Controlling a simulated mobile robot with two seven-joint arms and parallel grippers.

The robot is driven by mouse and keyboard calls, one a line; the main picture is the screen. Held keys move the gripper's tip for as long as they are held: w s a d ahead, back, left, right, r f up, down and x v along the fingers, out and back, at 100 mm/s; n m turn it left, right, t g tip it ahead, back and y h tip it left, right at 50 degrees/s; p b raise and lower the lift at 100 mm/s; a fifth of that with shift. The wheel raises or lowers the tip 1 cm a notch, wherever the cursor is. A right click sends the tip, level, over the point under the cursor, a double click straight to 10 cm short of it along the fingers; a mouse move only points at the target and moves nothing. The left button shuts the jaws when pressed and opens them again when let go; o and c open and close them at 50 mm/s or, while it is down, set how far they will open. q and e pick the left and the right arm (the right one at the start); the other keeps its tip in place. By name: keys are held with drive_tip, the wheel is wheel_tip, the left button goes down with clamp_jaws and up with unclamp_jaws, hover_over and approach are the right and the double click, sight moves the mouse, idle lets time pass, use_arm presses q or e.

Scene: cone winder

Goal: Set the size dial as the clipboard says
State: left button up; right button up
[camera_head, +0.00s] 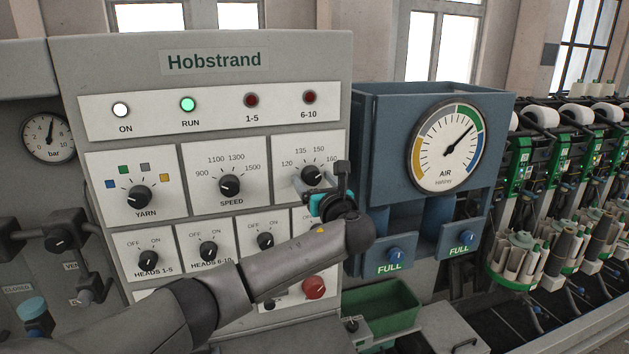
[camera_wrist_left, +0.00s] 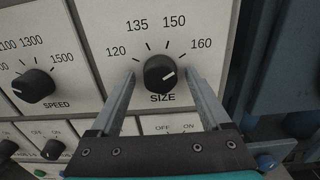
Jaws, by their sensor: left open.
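The size dial (camera_head: 312,175) is a black knob on the grey Hobstrand panel, marked 120, 135, 150 and 160. In the left wrist view my left gripper (camera_wrist_left: 160,78) is open, with one finger on each side of the knob. I cannot tell whether the fingers touch it. The clipboard is not in view. My right gripper is not in view.
The speed dial (camera_head: 230,186) and yarn dial (camera_head: 139,197) are to the left. Small off/on switches (camera_head: 209,251) and a red button (camera_head: 314,287) are below. A blue unit with an air gauge (camera_head: 447,147) stands right of the panel, above a green bin (camera_head: 385,310).

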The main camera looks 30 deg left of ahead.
use_arm(q)
clamp_jaws()
idle(0.6)
drive_tip(key=n, duration=0.4)
drive_tip(key=shift+d+f+b, duration=0.1)
drive_tip(key=shift+f+b, duration=0.05)
drive_tip(key=shift+b, duration=0.2)
drive_tip(key=n+b, duration=0.1)
drive_tip(key=n, duration=0.2)
drive_tip(key=shift+n, duration=0.3)
drive_tip(key=n+b, duration=0.2)
drive_tip(key=n, duration=0.2)
drive_tip(key=shift+w, duration=0.1)
drive_tip(key=shift+n+b, duration=1.15)
drive_tip(key=shift+n, duration=0.85)
drive_tip(key=shift+r, duration=0.2)
